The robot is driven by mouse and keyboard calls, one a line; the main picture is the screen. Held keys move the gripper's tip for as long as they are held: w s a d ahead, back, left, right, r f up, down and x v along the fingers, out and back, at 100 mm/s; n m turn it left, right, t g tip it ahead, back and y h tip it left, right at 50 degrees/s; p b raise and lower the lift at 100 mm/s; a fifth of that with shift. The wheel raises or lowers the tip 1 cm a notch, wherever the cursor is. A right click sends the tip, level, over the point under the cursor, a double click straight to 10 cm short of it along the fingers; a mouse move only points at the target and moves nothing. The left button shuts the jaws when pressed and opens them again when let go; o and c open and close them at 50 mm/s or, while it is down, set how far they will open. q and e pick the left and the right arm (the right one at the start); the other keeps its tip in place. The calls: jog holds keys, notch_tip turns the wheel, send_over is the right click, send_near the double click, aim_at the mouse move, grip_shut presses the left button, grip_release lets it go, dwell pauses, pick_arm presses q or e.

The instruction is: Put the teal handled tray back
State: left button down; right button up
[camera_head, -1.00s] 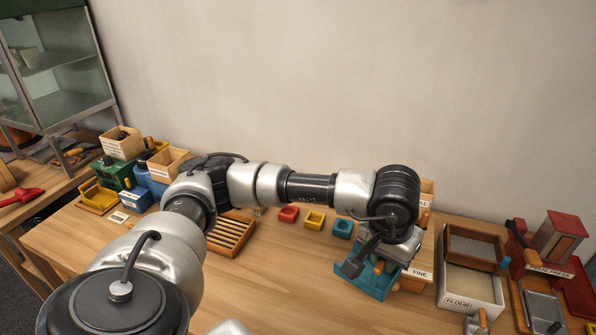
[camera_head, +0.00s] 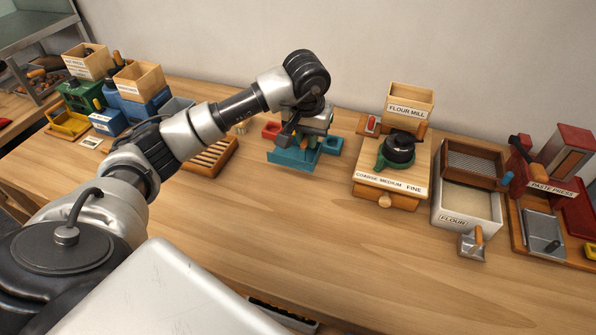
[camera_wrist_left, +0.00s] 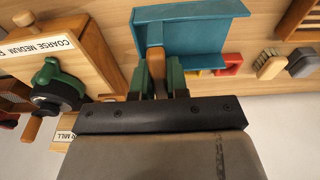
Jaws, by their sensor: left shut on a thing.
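The teal tray (camera_head: 292,160) is in the middle of the table in the head view, left of the flour mill. My left gripper (camera_head: 303,138) is above its back part, and the wrist hides much of the tray. In the left wrist view the teal tray (camera_wrist_left: 195,35) has a wooden handle (camera_wrist_left: 156,65). The green fingers of my left gripper (camera_wrist_left: 157,80) are shut on this handle, one on each side. I cannot tell whether the tray touches the table. My right gripper is not in view.
The wooden flour mill (camera_head: 392,185) stands to the right, with a flour bin (camera_head: 465,215) and paste press (camera_head: 545,185) beyond. A slatted wooden rack (camera_head: 211,155) is left of the tray. The front table is clear.

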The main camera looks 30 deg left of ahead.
aim_at(308, 159)
pick_arm(q)
notch_tip(308, 159, down, 8)
jog(key=shift+p, duration=0.8)
jog(key=shift+f, duration=0.1)
jog(key=c, duration=1.6)
grip_release()
jog(key=shift+b, duration=0.3)
jog(key=o, duration=0.5)
jog(key=shift+d+r+p, duration=0.1)
jog(key=shift+r+p, duration=0.1)
jog(key=shift+p, duration=0.1)
jog(key=shift+r, duration=0.25)
jog(key=r+b, duration=0.1)
jog(key=r, duration=0.2)
jog(key=s+r, duration=0.1)
jog(key=r, duration=0.3)
jog(key=s+r+b, duration=0.1)
jog(key=r, duration=0.3)
jog(key=shift+d+r+b, duration=0.15)
jog(key=shift+b, duration=0.15)
